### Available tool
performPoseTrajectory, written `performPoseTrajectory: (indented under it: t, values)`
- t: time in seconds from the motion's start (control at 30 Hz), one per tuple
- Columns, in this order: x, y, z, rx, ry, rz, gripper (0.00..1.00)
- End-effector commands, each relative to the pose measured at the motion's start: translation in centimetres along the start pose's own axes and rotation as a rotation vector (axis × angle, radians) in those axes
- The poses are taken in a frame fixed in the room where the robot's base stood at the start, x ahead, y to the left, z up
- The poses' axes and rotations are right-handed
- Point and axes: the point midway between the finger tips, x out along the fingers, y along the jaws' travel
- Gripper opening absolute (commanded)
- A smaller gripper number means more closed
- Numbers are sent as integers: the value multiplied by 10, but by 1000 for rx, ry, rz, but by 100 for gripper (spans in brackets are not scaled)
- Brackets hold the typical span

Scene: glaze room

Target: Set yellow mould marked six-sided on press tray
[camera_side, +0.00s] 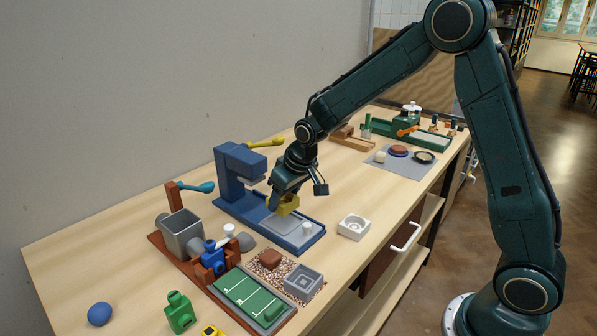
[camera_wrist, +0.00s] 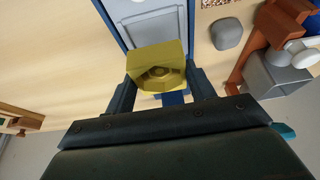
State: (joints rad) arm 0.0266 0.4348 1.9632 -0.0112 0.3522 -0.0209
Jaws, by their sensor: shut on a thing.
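The yellow mould (camera_side: 289,205) is a small block with a six-sided hollow, which shows in the wrist view (camera_wrist: 158,72). My gripper (camera_side: 280,199) is shut on it, one finger on each side in the wrist view (camera_wrist: 160,85). The blue press (camera_side: 238,180) has a grey press tray (camera_side: 303,237) on its base. The tray also shows beyond the mould in the wrist view (camera_wrist: 155,30). The mould is over the end of the tray near the press column; any gap beneath it is hard to tell.
A white mould with a round hollow (camera_side: 354,226) stands right of the press. A grey mould with a square hollow (camera_side: 303,281) sits on a speckled tray. A yellow lever (camera_side: 266,143) sticks out at the press top. A small white knob (camera_side: 307,228) stands on the tray's near side.

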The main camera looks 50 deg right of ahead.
Motion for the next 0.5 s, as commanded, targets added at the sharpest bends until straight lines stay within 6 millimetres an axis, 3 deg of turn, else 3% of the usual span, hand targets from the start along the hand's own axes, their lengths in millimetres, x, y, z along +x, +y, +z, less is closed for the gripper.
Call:
performPoseTrajectory:
  t: [0.5]
  values:
    - [38, 0, 16, 0, 0, 0, 30]
